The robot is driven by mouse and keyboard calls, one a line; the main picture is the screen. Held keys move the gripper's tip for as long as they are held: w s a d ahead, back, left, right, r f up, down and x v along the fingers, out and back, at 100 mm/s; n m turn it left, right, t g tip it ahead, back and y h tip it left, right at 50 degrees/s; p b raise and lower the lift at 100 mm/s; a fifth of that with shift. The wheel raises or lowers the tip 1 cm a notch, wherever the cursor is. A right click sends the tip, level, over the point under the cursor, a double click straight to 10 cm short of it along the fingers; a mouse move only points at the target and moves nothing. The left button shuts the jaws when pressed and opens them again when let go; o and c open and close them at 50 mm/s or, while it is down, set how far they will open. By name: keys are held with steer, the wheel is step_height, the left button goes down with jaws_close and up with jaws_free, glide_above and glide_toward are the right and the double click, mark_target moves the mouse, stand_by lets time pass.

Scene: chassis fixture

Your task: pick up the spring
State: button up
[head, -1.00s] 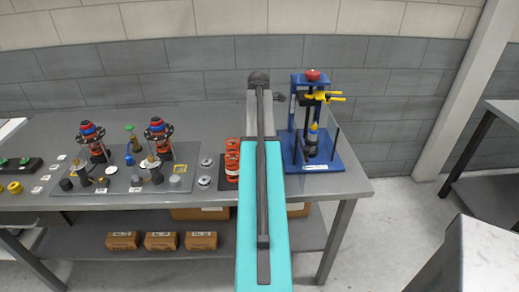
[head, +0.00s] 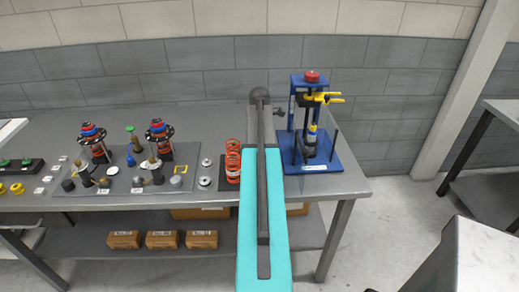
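The orange-red coil spring (head: 232,162) stands upright on a dark square plate (head: 223,184) near the table's front edge. It is just left of my teal arm link, which may hide a little of its right side. My arm reaches forward over the table between the spring and a blue press. My gripper's fingers cannot be made out; the far end of the arm is hidden behind its own links. A small dark piece pokes out right of the arm's far end, too small to identify.
The blue press (head: 322,168) with yellow clamps stands close right of my arm. Two red-and-black coil assemblies (head: 94,148) (head: 159,146) and several small parts sit on a grey mat to the left. Metal discs (head: 205,183) lie beside the spring's plate.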

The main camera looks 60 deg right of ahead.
stand_by(0.5)
steer(key=c, duration=1.4)
steer(key=shift+r, duration=0.15)
step_height(320, 180, up, 10)
steer(key=shift+f+b, duration=0.1)
steer(key=shift+b, duration=1.15)
